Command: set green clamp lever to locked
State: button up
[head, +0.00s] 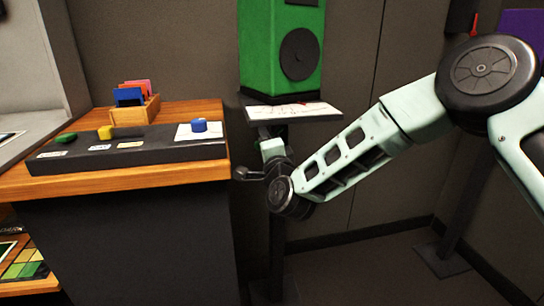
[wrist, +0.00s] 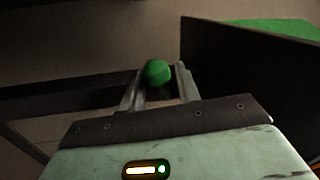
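In the wrist view a round green knob (wrist: 158,72), which looks like the end of the green clamp lever, is between the fingertips of my gripper (wrist: 160,82). The fingers stand apart, with a small gap at the right; I cannot tell whether the left finger touches the knob. The rest of the lever is hidden. In the head view my gripper's hand (head: 272,149) is in front of the stand, below its white plate (head: 300,111). The fingertips and the knob cannot be made out there.
A green speaker (head: 270,55) stands above the white plate. At left, a wooden desk (head: 190,173) carries a black panel (head: 135,157) with green, yellow and blue controls. In the wrist view a dark board (wrist: 235,72) stands close at right and a dark bar (wrist: 60,98) crosses at left.

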jog(key=v, duration=1.7)
jog(key=shift+p, duration=0.45)
jog(key=shift+c, duration=0.3)
jog(key=c, duration=0.5)
jog(key=shift+w+d+r+p, duration=0.1)
jog(key=shift+r+p, duration=0.05)
jog(key=shift+p, duration=0.55)
grip_shut()
jog(key=w+a+r+m+g+h+p, duration=0.1)
jog(key=w+a+r+m+p, duration=0.1)
jog(key=w+m+p, duration=0.7)
jog(key=shift+p+x, duration=1.9)
jog(key=shift+x, duration=0.1)
